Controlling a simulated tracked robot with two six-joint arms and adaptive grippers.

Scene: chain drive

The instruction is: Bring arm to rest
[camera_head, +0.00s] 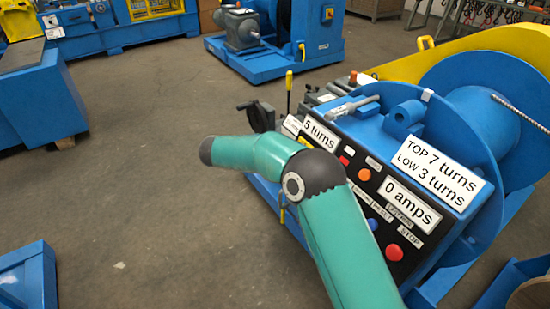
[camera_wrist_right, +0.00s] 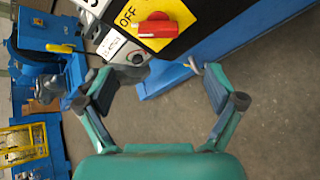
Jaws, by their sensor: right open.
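My right arm reaches in from the bottom of the head view in teal segments, bends at a dark joint and ends at the left in front of the machine. Its gripper is hidden there. In the wrist view my right gripper (camera_wrist_right: 158,82) is open, with two spread fingers and nothing between them. A red rotary switch (camera_wrist_right: 158,26) on a yellow plate marked OFF is beyond the fingers, apart from them. The blue winch machine's control panel (camera_head: 394,253) has labels reading "5 turns" and "0 amps". My left gripper is not in view.
The winch drum (camera_head: 465,110) stands to the right of the panel. A blue block (camera_head: 40,100) and a blue box (camera_head: 25,275) are at the left. Another blue machine (camera_head: 285,60) stands behind. The grey floor (camera_head: 160,230) left of my arm is clear.

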